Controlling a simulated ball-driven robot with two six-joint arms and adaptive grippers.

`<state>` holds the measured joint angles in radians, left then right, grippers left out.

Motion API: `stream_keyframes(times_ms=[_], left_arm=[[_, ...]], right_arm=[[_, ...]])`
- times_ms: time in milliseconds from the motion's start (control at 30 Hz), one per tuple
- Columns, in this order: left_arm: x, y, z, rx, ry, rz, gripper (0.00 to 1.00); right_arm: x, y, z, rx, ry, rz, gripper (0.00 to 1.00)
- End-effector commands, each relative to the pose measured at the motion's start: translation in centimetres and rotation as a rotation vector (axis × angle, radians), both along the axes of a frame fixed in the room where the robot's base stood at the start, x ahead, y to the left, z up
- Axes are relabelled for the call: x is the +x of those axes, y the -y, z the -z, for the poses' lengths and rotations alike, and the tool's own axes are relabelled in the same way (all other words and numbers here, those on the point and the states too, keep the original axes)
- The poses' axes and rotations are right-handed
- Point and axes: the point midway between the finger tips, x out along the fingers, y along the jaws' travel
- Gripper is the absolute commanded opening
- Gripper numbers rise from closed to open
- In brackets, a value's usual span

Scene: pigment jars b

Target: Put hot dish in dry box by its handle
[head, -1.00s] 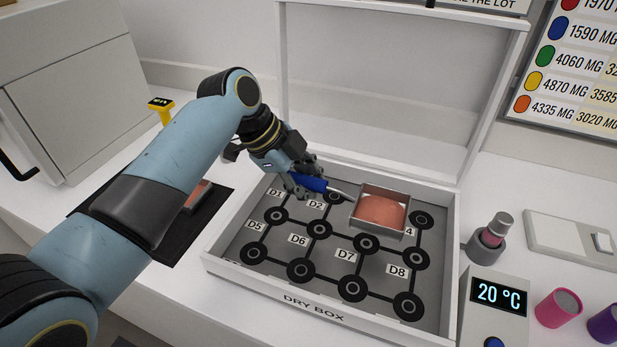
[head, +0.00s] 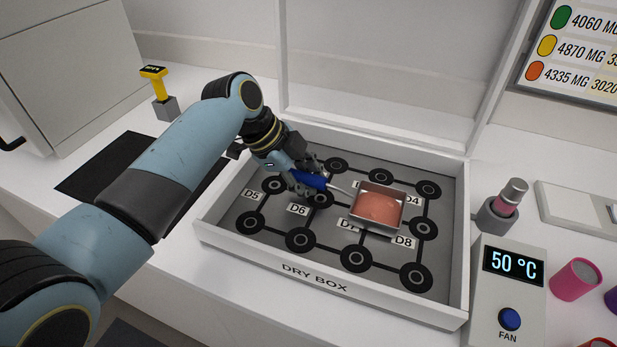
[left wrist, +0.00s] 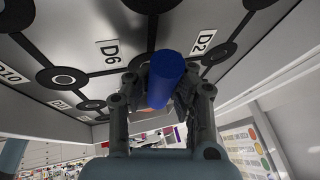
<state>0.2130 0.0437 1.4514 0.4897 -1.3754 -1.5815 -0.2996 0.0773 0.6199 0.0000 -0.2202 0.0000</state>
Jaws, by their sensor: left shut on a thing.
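The hot dish (head: 377,209) is a square metal pan with an orange-pink content and a blue handle (head: 309,180). My left gripper (head: 303,178) is shut on the handle; the blue handle (left wrist: 164,80) also shows between its fingers (left wrist: 160,100) in the left wrist view. The dish is over the inside of the open dry box (head: 330,290), near labels D4, D7 and D8. I cannot tell whether it touches the box floor. My right gripper does not show.
The box's lid frame (head: 380,115) stands open behind. A black mat (head: 105,165) lies at left, with a yellow-handled tool (head: 158,90) behind.

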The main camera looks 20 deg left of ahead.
Motion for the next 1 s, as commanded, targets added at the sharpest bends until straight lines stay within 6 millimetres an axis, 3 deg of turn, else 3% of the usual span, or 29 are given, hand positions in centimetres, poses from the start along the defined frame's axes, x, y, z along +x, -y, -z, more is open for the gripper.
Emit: stream_keyframes(times_ms=[867,900,1000], left_arm=[[0.07,0.04,0.53,-0.001,0.002,-0.001,0.00],[0.06,0.04,0.55,-0.001,0.002,-0.001,0.17],[0.06,0.04,0.50,-0.001,0.002,-0.001,0.30]], right_arm=[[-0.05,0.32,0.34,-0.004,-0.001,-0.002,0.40],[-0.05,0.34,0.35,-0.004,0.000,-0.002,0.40],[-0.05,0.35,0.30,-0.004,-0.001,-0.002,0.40]])
